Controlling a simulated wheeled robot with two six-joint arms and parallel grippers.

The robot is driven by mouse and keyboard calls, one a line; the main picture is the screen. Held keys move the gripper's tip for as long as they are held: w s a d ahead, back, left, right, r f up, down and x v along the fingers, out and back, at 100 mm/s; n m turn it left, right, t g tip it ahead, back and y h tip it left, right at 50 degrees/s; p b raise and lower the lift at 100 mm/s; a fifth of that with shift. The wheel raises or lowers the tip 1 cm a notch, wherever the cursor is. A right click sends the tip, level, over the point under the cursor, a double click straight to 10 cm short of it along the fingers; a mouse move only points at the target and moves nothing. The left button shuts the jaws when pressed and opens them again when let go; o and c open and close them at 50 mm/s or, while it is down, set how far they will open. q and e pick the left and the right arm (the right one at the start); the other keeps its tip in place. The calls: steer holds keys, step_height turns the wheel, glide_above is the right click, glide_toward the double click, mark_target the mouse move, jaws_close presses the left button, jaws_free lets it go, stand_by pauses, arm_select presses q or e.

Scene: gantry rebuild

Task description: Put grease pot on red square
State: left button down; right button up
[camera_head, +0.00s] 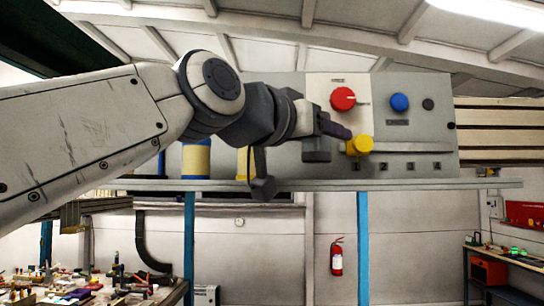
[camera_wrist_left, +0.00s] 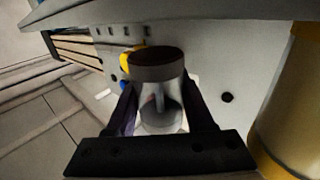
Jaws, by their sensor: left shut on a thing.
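The grease pot seems to be the grey, cup-like thing with a dark end (camera_wrist_left: 158,95) between the fingers of my left gripper (camera_wrist_left: 165,110) in the left wrist view. The gripper is shut on it. In the head view my left gripper (camera_head: 326,128) is above the shelf, in front of the control panel, and a grey piece of the pot (camera_head: 317,148) shows below the fingers. No red square shows in either view. My right gripper is not in view.
The grey panel (camera_head: 420,130) carries a red knob (camera_head: 343,98), a blue button (camera_head: 399,102) and a yellow knob (camera_head: 359,145) close to the gripper. A yellow-banded cylinder (camera_head: 196,160) stands left on the shelf (camera_head: 440,184). A cluttered bench (camera_head: 170,294) is below.

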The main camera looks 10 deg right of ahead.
mark_target(326, 156)
arm_select(q)
steer(key=shift+f, duration=1.45)
steer(key=shift+f+b, duration=0.2)
steer(key=shift+b, duration=0.1)
steer(key=c, duration=0.6)
jaws_free()
steer(key=shift+o, duration=0.2)
